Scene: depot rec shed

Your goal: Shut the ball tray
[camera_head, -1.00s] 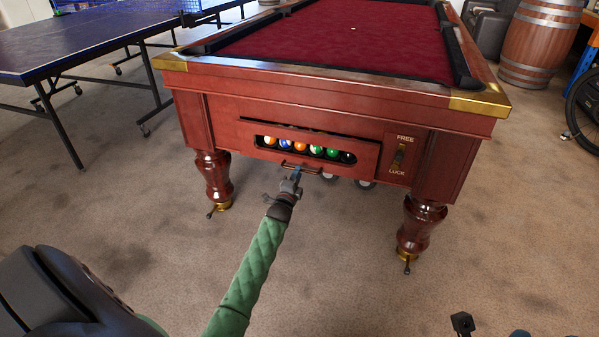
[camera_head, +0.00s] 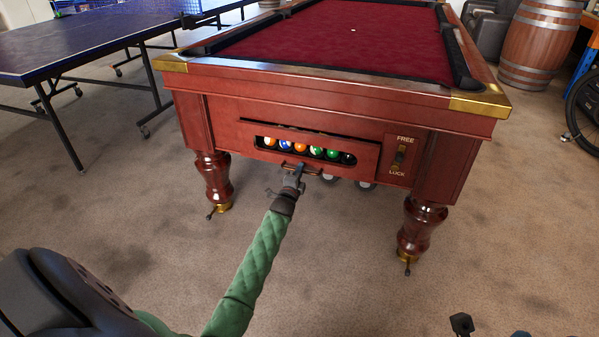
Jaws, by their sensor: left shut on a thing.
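The ball tray (camera_head: 365,160) is in the front end of the red-brown pool table (camera_head: 230,88). Its wooden front has a long slot with several coloured balls (camera_head: 300,147) behind it. How far the tray stands out from the table is hard to tell. A thin bar handle (camera_head: 314,173) sits under the slot. My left gripper (camera_head: 299,170) is shut on this handle, and its jaws hide the handle's middle. A small dark part at the bottom edge looks like my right gripper (camera_head: 462,323); its jaws cannot be made out.
Turned table legs (camera_head: 420,230) stand on either side of the tray. A blue table-tennis table (camera_head: 90,45) is at the left, a barrel (camera_head: 538,45) and a wheel (camera_head: 585,105) at the right. The carpet in front of the pool table is clear.

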